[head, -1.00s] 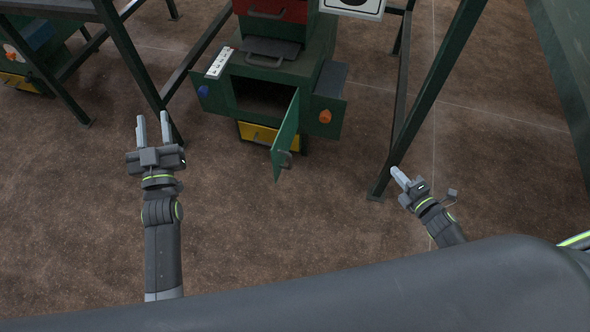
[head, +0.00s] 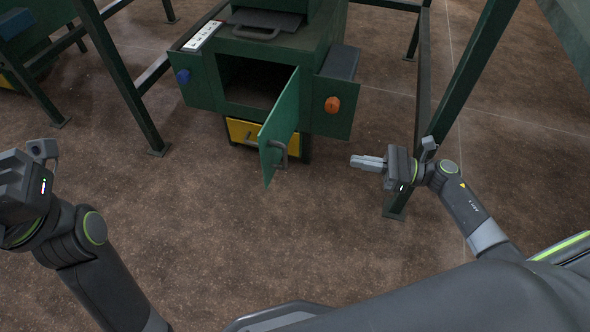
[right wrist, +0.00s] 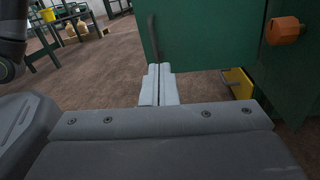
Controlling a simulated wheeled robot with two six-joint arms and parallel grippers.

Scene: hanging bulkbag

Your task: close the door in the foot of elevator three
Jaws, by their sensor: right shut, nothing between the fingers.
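The green door (head: 279,127) in the foot of the green elevator stands open, swung out towards me, with a grey bar handle (head: 280,151) low on its face. The dark opening (head: 250,84) shows to its left. My right gripper (head: 366,162) is shut and empty, to the right of the door and apart from it, pointing left. In the right wrist view the door (right wrist: 210,42) fills the upper middle beyond the shut fingers (right wrist: 159,84), and a dark bar, likely the handle, rises just above the fingertips. My left gripper (head: 22,185) is at the left edge; its fingers are hidden.
An orange knob (head: 332,105) sits on a side box right of the door, a blue knob (head: 183,76) on the left. A yellow drawer (head: 241,132) is below the opening. Green frame legs (head: 128,80) stand on both sides. The brown floor (head: 190,230) in front is clear.

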